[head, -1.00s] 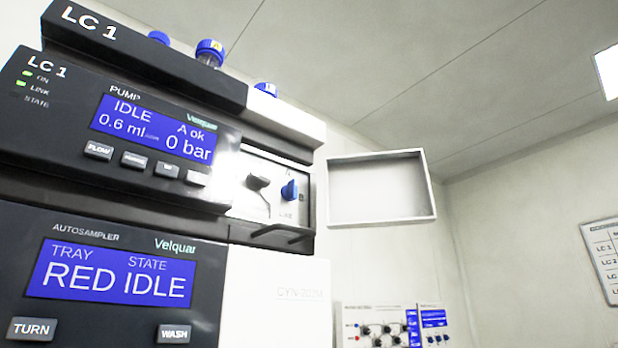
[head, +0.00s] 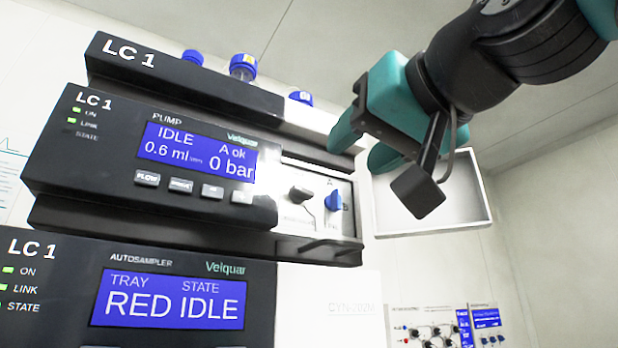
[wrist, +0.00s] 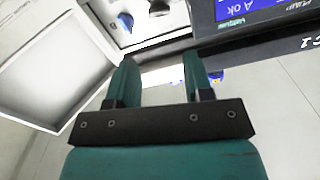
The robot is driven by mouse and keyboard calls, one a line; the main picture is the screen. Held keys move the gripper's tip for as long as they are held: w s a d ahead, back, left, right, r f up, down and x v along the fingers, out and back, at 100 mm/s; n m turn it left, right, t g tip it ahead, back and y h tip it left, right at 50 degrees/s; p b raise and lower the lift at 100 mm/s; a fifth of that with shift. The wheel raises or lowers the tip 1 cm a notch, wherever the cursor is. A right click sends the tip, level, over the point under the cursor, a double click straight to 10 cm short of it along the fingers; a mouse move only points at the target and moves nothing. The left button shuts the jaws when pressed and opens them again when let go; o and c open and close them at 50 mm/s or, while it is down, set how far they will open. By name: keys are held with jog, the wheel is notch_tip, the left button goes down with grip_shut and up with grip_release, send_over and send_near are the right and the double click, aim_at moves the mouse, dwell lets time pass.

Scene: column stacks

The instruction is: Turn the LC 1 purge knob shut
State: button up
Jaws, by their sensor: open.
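The LC 1 pump module (head: 150,160) has a light panel at its right side with two knobs. The left one is a dark knob (head: 301,194), apparently the purge knob; the print below it is too small to read. The right one is a blue knob (head: 334,202). In the wrist view, upside down, the blue knob (wrist: 125,22) and part of the dark knob (wrist: 158,7) show at the top edge. My gripper (head: 364,146) is open and empty, above and right of the panel in the head view. Its fingers (wrist: 161,65) appear apart from both knobs.
A dark bar handle (head: 325,245) juts out below the knobs. Blue-capped bottles (head: 243,66) stand on top of the stack. An open white box-like panel (head: 460,205) is right of the stack, behind my arm. Another instrument (head: 430,325) stands lower right.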

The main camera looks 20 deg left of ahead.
aim_at(308, 186)
jog(key=p+x, duration=0.3)
jog(key=x, duration=0.7)
jog(key=shift+w+a+r+p, duration=0.1)
jog(key=shift+w+a+p, duration=0.1)
jog(key=shift+p, duration=0.1)
jog(key=shift+w+a, duration=0.35)
jog(key=shift+a, duration=0.2)
jog(key=c, duration=0.7)
